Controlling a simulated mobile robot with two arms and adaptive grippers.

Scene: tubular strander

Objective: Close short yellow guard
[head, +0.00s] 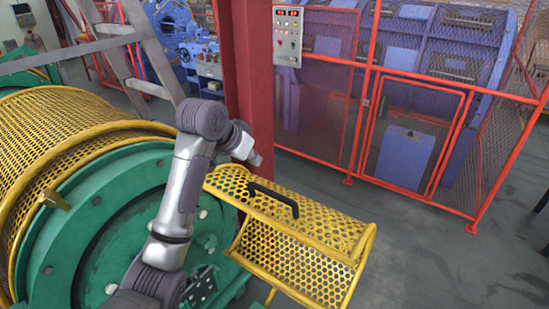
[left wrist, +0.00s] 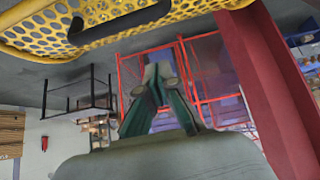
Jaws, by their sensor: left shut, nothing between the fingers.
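The short yellow guard (head: 295,245) is a perforated yellow cover with a tubular frame, standing out to the right of the green machine end (head: 60,260). A black handle (head: 272,197) sits on its upper panel. My left arm reaches up over the green end to the guard's far left corner. My left gripper (left wrist: 157,80) is shut and empty, apart from the handle. In the head view its fingers are hard to make out. My right gripper is not shown.
A larger yellow mesh guard (head: 60,140) covers the drum at left. A red column (head: 250,80) stands close behind my left wrist. A red mesh fence (head: 430,110) with a control box (head: 288,37) stands behind.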

